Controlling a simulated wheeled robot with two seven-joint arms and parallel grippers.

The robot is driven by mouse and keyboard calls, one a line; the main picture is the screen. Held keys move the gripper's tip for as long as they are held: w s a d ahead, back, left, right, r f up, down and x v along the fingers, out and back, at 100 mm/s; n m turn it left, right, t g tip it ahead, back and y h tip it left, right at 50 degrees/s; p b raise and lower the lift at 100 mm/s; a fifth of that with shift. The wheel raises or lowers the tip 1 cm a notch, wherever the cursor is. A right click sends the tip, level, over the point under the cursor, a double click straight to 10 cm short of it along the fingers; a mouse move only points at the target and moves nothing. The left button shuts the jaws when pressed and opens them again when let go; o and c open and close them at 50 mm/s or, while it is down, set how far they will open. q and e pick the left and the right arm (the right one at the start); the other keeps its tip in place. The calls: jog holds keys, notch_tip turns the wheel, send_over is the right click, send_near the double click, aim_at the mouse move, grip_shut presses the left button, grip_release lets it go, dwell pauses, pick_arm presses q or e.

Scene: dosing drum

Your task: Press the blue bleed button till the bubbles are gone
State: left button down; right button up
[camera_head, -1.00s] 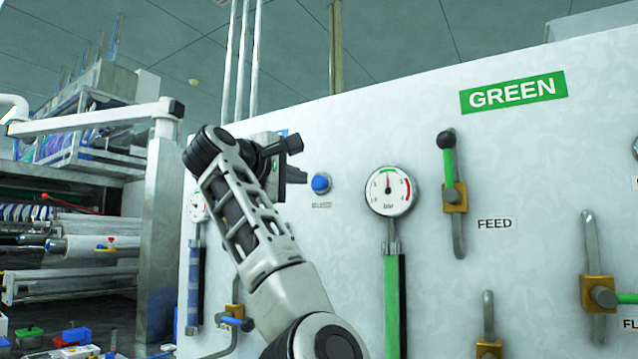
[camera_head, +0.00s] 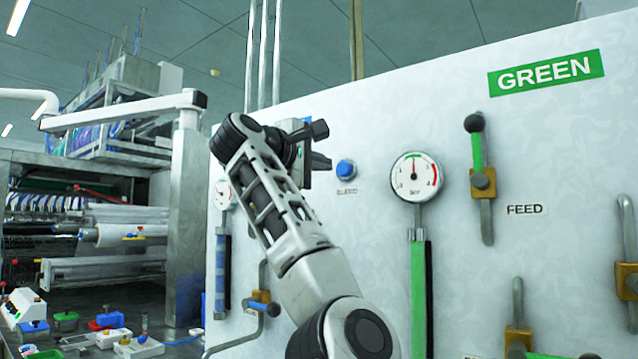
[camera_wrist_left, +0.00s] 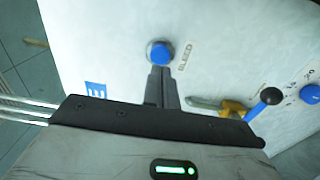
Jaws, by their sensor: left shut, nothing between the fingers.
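The blue bleed button (camera_head: 346,169) sits on the white panel above a small BLEED label (camera_head: 346,191). It also shows in the left wrist view (camera_wrist_left: 160,52), just beyond my fingertips. My left gripper (camera_head: 329,163) is shut and empty, pointing at the panel beside the button. In the left wrist view my closed fingers (camera_wrist_left: 161,69) overlap the button's near edge; I cannot tell whether they touch it. A blue tube (camera_head: 222,275) and a green tube (camera_head: 419,300) hang below gauges. I cannot make out bubbles in either. My right gripper is out of view.
A round gauge (camera_head: 415,177) is right of the button, and another gauge (camera_head: 222,194) is partly behind my arm. The FEED lever (camera_head: 482,180) with a black knob stands further right, under a GREEN sign (camera_head: 546,73). Machinery fills the left side.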

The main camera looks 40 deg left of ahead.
aim_at(341, 169)
pick_arm(q)
jog(key=shift+w, duration=0.15)
dwell(0.5)
jog(key=shift+w+a+p, duration=0.15)
jog(key=shift+w+p, duration=0.65)
jog(key=shift+w, duration=0.3)
jog(key=shift+w+a+p, duration=0.1)
jog(key=shift+w+p, duration=0.7)
jog(key=shift+w, duration=0.3)
jog(key=shift+s, duration=0.25)
jog(key=shift+s+d+b, duration=0.1)
jog(key=shift+s+b, duration=0.5)
jog(key=shift+s, duration=0.05)
jog(key=shift+w, duration=0.25)
